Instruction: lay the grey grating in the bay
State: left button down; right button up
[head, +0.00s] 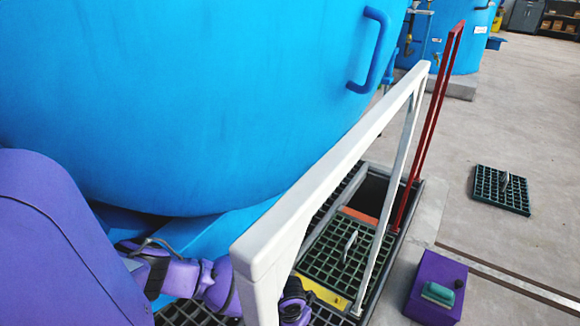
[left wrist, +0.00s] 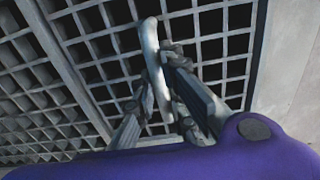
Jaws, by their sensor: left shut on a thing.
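In the left wrist view my left gripper (left wrist: 157,76) is shut on the pale bar handle (left wrist: 150,38) of a grey grating (left wrist: 218,48). Dark space shows through this grating's openings. In the head view my left arm (head: 218,286) reaches in behind the white rail post, and its fingers are hidden or out of frame. An open dark bay (head: 368,190) lies in the floor channel beside the blue vessel. I cannot tell from the head view where the held grating sits relative to it. My right gripper is not in view.
A green grating with a handle (head: 340,262) lies between orange and yellow strips in the channel. Another grating (head: 501,190) lies on the floor. A white rail (head: 330,170), red rail (head: 437,110), blue vessel (head: 200,100) and purple box (head: 436,278) stand close by. Right-hand floor is mostly clear.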

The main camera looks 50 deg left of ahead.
pick_arm(q)
jog(key=shift+w+f, duration=0.1)
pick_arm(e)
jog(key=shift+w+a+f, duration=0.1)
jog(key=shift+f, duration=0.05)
pick_arm(q)
jog(key=shift+f+b, duration=0.2)
jog(key=shift+b, duration=0.1)
jog(key=c, duration=1.7)
grip_release()
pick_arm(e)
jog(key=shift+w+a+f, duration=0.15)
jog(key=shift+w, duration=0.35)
pick_arm(q)
jog(key=shift+s, duration=0.2)
notch_tip(320, 180, up, 12)
jog(key=shift+w+r, duration=0.1)
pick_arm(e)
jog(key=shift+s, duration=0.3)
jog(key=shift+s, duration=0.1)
